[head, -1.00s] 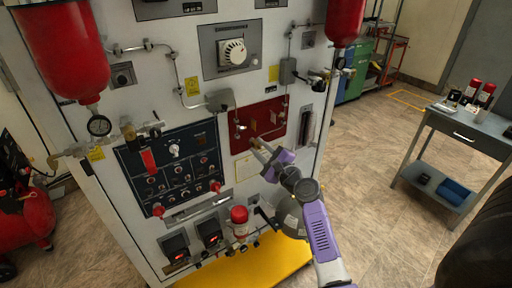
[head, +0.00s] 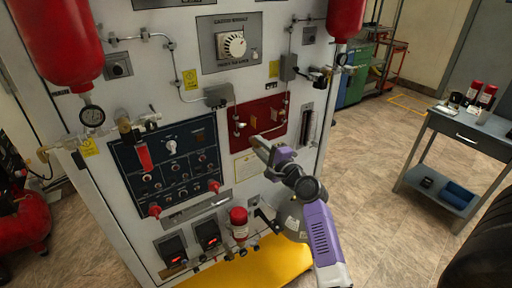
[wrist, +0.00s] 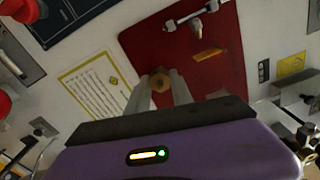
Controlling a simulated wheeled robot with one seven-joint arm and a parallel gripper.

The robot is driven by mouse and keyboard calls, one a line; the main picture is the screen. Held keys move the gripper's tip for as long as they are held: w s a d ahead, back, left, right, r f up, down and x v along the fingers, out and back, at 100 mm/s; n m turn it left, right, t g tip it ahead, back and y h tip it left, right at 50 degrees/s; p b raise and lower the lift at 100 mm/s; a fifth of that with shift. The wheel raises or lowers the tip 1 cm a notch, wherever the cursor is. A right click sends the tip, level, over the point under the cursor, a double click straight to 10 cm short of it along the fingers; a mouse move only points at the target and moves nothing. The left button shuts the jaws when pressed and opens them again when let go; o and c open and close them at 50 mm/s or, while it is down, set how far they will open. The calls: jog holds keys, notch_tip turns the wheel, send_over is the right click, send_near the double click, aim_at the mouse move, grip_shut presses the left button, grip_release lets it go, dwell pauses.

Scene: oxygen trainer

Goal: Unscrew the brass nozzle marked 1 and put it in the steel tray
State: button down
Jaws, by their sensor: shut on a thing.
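A brass nozzle (wrist: 160,82) shows as a hexagonal end between my fingertips in the wrist view, in front of the lower part of a dark red panel (wrist: 215,60). The same red panel (head: 270,112) is on the front of the white cabinet in the head view. My gripper (head: 257,144) is at the panel's lower edge there, with its purple body to the right. My gripper (wrist: 160,90) is shut on the nozzle. I cannot tell whether the nozzle is still threaded in, and its number is not legible. I cannot make out the steel tray.
A grey trolley (head: 470,126) with red-capped bottles (head: 487,96) stands at the right, with a blue bin (head: 460,193) on its lower shelf. Red cylinders (head: 58,42) hang on the cabinet. Fittings (wrist: 196,22) stick out above my fingers. The floor between cabinet and trolley is clear.

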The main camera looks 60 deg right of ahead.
jog(key=shift+n, duration=0.6)
jog(key=shift+f+n+b, duration=0.2)
jog(key=shift+n+b, duration=0.8)
jog(key=shift+b, duration=0.25)
jog(key=shift+r+n+b, duration=0.2)
jog(key=shift+n+b, duration=0.1)
jog(key=shift+n, duration=0.4)
jog(key=shift+f+n+b, duration=0.2)
jog(key=shift+n+b, duration=0.6)
jog(key=shift+b, duration=0.2)
jog(key=shift+r+n+b, duration=0.2)
jog(key=shift+n+b, duration=0.2)
jog(key=shift+n, duration=0.5)
